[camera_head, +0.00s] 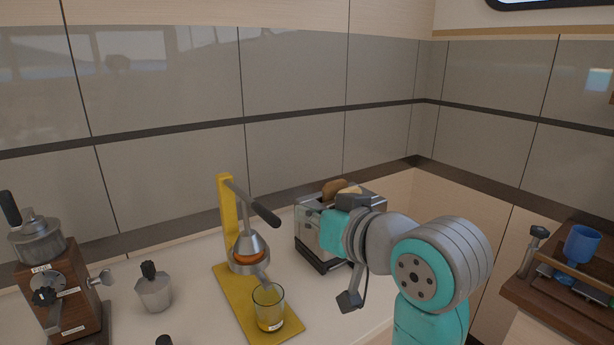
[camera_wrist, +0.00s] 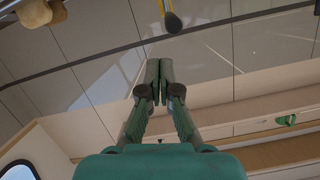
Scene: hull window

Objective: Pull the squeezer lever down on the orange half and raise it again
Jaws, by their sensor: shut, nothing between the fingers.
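The squeezer has a yellow post (camera_head: 229,205) and a yellow base on the counter. Its metal lever with a black handle (camera_head: 263,212) slopes down to the right from the post top. The metal press cone (camera_head: 250,243) sits low over the orange half (camera_head: 247,258), which shows as a thin orange band. In the wrist view the black handle end (camera_wrist: 173,22) shows at the top, beyond my fingertips and apart from them. My gripper (camera_wrist: 160,68) is shut and empty. In the head view its teal body is right of the squeezer; its fingertips cannot be made out there.
A glass (camera_head: 269,308) with a little orange liquid stands on the squeezer's base. A toaster (camera_head: 312,240) with bread stands close behind my wrist. A moka pot (camera_head: 154,290) and a wooden grinder (camera_head: 62,290) stand left. A wooden shelf (camera_head: 560,305) is at right.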

